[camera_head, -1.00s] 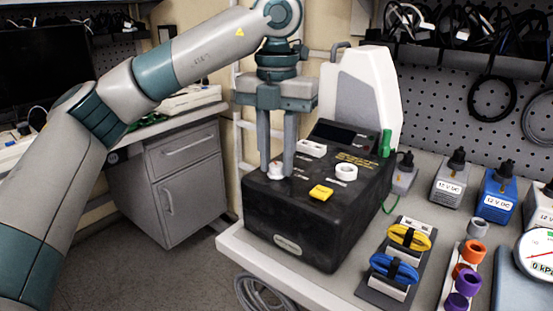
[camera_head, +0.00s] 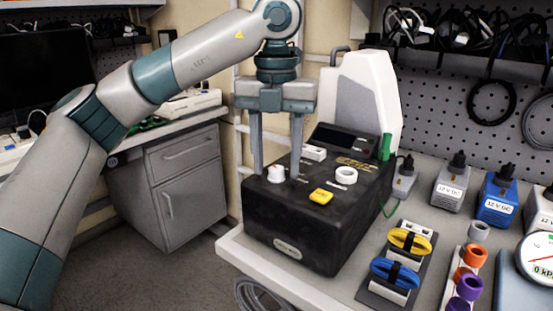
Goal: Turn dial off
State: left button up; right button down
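The black pump box (camera_head: 310,225) stands on the bench, with a white and grey housing (camera_head: 360,95) behind it. One finger is on each side of the small white dial, with a visible gap at least on the right. My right gripper is not in view.
Power adapters, including a blue one (camera_head: 497,201), stand farther right. Orange and purple caps and a gauge (camera_head: 540,254) are at the right edge. A green-tipped cable (camera_head: 386,147) rises beside the box.

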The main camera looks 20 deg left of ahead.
aim_at(276, 168)
pick_arm(q)
jog(key=shift+r, duration=0.1)
jog(key=shift+r, duration=0.55)
notch_tip(276, 168, up, 16)
jog(key=p, duration=0.3)
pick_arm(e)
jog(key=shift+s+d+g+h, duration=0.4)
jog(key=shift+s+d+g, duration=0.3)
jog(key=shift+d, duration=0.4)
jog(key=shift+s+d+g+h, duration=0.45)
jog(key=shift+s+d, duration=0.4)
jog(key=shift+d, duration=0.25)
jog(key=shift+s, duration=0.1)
